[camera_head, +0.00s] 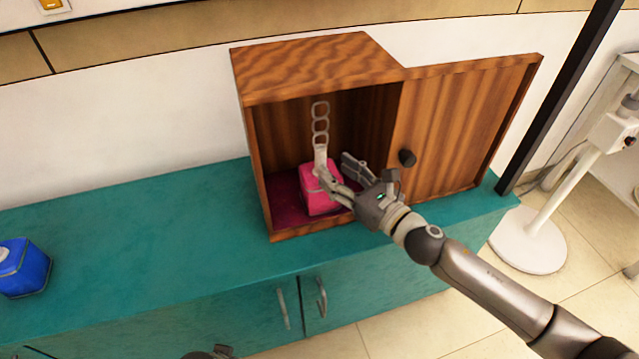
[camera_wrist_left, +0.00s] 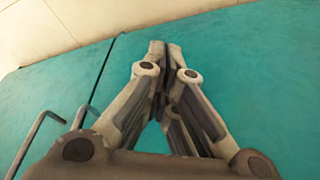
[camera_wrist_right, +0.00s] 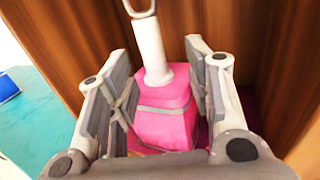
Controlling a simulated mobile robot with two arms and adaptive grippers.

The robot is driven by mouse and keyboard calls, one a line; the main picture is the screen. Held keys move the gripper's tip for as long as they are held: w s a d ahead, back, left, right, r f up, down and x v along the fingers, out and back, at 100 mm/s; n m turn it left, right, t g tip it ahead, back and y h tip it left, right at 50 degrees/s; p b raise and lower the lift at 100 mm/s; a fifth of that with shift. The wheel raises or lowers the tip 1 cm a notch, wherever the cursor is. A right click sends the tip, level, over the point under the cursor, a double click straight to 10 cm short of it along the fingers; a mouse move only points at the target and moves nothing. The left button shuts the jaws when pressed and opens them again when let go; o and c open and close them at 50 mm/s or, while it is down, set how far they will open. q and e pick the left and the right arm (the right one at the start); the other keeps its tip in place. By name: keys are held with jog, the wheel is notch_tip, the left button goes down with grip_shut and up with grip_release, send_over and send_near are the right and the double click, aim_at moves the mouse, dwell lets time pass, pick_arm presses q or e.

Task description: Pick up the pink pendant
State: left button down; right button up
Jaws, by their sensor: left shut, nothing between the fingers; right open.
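The pink pendant (camera_head: 314,196) is a pink block with a grey stem and chain links on top. It stands inside an open wooden box on the teal counter. In the right wrist view the pendant (camera_wrist_right: 168,118) shows upright between the spread fingers. My right gripper (camera_head: 333,172) is open at the box's mouth, with its fingers on either side of the pendant; I cannot tell whether they touch it. My left gripper (camera_wrist_left: 166,48) is shut and empty in front of the teal cabinet. Only a small part of the left gripper shows at the bottom of the head view.
The wooden box (camera_head: 315,72) has its door (camera_head: 465,125) swung open to the right, with a dark knob beside my right gripper. A blue container (camera_head: 22,268) stands at the counter's left. The teal counter (camera_head: 150,235) between is clear. A white stand (camera_head: 530,238) is at right.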

aim_at(320, 163)
jog(key=x, duration=0.4)
jog(key=shift+a+f, duration=0.1)
jog(key=shift+a, duration=0.4)
jog(key=shift+w+a, duration=0.25)
jog(key=shift+w, duration=0.05)
jog(key=shift+c, duration=1.2)
grip_shut()
pick_arm(q)
jog(key=shift+s+r, duration=0.1)
jog(key=shift+r, duration=0.55)
jog(key=shift+w+r, duration=0.1)
jog(key=shift+w, duration=0.1)
